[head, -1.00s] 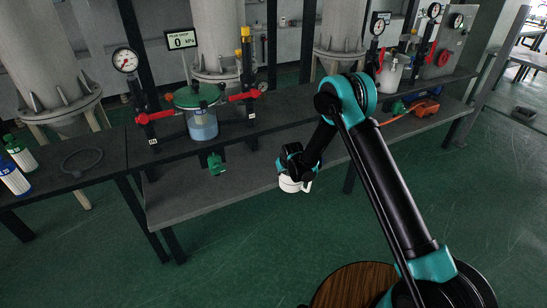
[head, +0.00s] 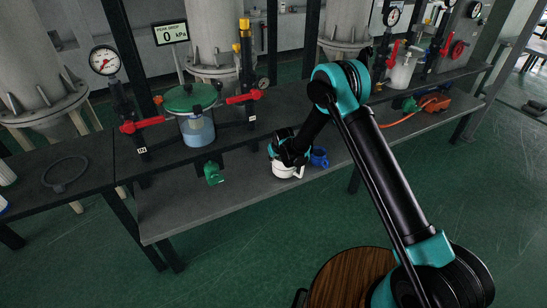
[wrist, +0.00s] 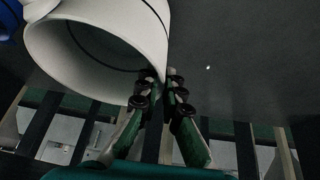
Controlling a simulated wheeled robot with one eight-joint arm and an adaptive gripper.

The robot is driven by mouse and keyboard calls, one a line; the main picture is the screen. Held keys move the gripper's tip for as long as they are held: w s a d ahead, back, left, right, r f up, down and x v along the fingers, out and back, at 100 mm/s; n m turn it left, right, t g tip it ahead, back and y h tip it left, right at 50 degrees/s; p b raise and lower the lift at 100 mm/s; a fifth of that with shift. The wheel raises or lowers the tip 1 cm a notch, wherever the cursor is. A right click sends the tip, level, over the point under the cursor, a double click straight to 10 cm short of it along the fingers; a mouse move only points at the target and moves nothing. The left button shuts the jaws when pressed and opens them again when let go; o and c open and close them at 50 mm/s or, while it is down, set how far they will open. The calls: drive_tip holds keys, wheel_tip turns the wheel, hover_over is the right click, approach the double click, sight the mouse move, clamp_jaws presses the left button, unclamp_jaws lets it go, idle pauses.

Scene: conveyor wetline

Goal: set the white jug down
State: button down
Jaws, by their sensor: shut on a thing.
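The white jug (head: 286,171) is at my gripper (head: 290,157), at the lower shelf (head: 190,207) near its front edge. Whether its base touches the shelf I cannot tell. In the wrist view the jug (wrist: 95,45) fills the upper left, its open mouth partly facing the camera. My gripper's fingers (wrist: 160,88) are closed together at the jug's right edge; the exact part gripped is hidden. In the head view my wrist covers the jug's top.
A blue mug (head: 319,157) stands on the lower shelf just right of the jug. A green-lidded vessel (head: 195,125) and red-handled valves stand on the upper bench. The lower shelf's left part is clear.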

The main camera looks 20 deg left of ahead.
drive_tip(key=shift+f, duration=0.75)
drive_tip(key=c, duration=1.7)
unclamp_jaws()
drive_tip(key=shift+r, duration=0.1)
drive_tip(key=v, duration=1.2)
drive_tip(key=shift+d, duration=0.15)
